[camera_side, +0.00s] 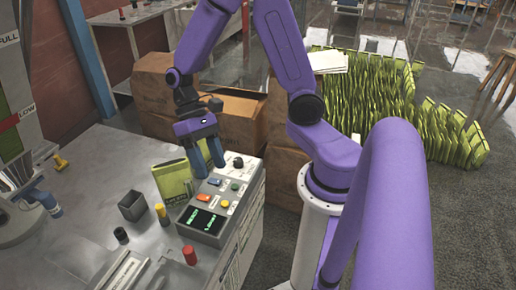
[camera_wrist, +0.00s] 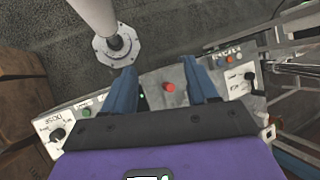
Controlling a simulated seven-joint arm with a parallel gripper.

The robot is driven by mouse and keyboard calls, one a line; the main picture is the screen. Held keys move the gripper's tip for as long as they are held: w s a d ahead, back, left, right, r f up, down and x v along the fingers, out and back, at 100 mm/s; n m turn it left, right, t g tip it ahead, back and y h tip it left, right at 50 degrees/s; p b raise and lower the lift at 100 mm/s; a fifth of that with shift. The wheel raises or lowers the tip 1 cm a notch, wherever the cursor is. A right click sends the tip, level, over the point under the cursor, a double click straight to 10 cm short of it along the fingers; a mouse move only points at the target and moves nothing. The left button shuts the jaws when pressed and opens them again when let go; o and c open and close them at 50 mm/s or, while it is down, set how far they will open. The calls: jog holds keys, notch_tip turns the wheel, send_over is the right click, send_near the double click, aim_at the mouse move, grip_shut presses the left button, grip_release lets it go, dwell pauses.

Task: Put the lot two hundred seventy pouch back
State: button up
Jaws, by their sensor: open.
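A yellow-green pouch (camera_side: 172,182) stands upright on the bench, just left of the control box, in the side view. Print on its front is too small to read. My gripper (camera_side: 207,167) is to the right of the pouch and over the back of the control box. Its two blue fingers point down and are apart. In the wrist view my gripper (camera_wrist: 160,88) is open with nothing held between the fingers. No pouch shows in the wrist view.
The control box (camera_side: 208,217) has coloured buttons and a lit display. A grey square cup (camera_side: 132,206), a yellow bottle (camera_side: 162,213) and a red cylinder (camera_side: 190,255) stand on the bench (camera_side: 92,215). Many green pouches (camera_side: 370,100) stand in rows on the floor. Cardboard boxes (camera_side: 235,118) are behind.

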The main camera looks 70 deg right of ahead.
jog(key=s+d+r+n+t+h, duration=0.1)
jog(key=s+r+n+t+h, duration=0.2)
jog(key=s+n, duration=0.8)
jog(key=shift+s+d+r+n+t+h, duration=0.15)
jog(key=shift+d+r+n+t+h, duration=0.2)
jog(key=shift+r+n+t, duration=1)
jog(key=shift+a, duration=0.1)
